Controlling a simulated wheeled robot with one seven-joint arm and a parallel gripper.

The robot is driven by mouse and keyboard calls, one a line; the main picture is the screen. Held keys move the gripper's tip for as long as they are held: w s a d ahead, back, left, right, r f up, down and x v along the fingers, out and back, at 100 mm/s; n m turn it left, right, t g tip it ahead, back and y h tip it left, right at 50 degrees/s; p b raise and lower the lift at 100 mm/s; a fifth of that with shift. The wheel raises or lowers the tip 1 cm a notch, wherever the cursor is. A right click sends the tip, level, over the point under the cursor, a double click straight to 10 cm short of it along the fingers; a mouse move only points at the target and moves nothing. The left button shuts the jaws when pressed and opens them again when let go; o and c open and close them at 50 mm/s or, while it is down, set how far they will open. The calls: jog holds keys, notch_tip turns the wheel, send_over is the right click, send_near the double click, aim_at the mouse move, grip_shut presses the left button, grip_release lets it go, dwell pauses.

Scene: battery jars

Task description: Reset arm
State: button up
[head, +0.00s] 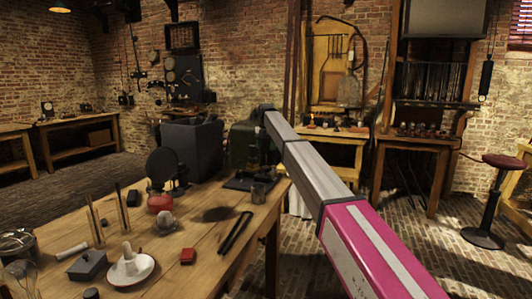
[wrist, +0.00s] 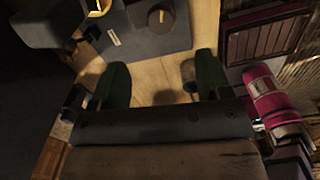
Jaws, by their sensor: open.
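My arm reaches from the lower right of the head view up over the right end of the wooden workbench (head: 195,235). Its far end is among dark shapes by a dark green machine, and I cannot clearly pick out the gripper there. In the wrist view my gripper (wrist: 160,80) shows as two dark green fingers, wide apart with bare wood between them. Nothing is held between them. Whether anything touches the fingers is unclear.
A large grey box (head: 192,145) stands at the bench's back. A stool (head: 484,238) stands on open floor at right.

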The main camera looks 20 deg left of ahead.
jog(key=s+d+f+m, duration=0.4)
jog(key=d+f+m, duration=0.1)
jog(key=d+f, duration=0.45)
jog(key=s+d+f+m, duration=0.5)
jog(key=d+f, duration=0.3)
jog(key=d, duration=0.3)
jog(key=s+d+f+m, duration=0.4)
jog(key=d+f+m, duration=0.1)
jog(key=d+f, duration=0.45)
jog(key=s+d+f+m, duration=0.5)
jog(key=s+d+m, duration=0.1)
jog(key=s+d, duration=0.2)
jog(key=s+d+f+m, duration=0.5)
jog(key=s+d, duration=0.3)
jog(key=s, duration=0.3)
jog(key=s+d+f+m, duration=0.5)
jog(key=s+d+m, duration=0.3)
jog(key=s, duration=0.2)
jog(key=shift+s+d, duration=0.15)
jog(key=shift+d, duration=0.25)
